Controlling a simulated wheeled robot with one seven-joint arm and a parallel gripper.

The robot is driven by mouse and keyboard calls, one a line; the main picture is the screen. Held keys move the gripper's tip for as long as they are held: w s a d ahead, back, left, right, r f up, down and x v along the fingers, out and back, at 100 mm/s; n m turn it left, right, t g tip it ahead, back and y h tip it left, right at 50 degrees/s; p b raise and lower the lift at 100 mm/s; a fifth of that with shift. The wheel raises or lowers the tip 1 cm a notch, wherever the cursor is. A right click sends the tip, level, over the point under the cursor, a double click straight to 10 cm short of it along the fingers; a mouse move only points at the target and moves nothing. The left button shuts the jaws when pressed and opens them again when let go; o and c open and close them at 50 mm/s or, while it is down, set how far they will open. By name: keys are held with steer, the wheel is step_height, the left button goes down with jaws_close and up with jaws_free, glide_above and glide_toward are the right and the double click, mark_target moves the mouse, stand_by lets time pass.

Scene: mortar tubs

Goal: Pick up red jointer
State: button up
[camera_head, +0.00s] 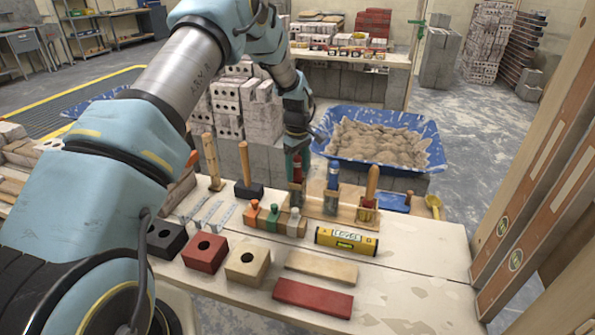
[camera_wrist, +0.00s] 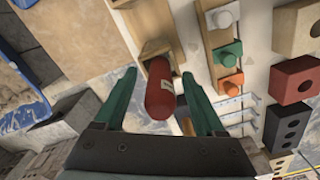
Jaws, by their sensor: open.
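The red jointer stands upright in a wooden holder, its red handle (camera_head: 297,172) partly behind my gripper (camera_head: 297,155) in the head view. The fingers are open, one on each side, with a visible gap to the handle. The jointer's lower end is hidden in the wrist view.
A blue-handled tool (camera_head: 332,176) and a wooden-handled tool (camera_head: 371,183) stand to the right in holders. Orange, green and pale knobbed blocks stand in front. A yellow level (camera_head: 346,240) lies on the bench. A blue mortar tub (camera_head: 432,150) is behind.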

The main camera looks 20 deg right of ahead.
jaws_close()
stand_by(0.6)
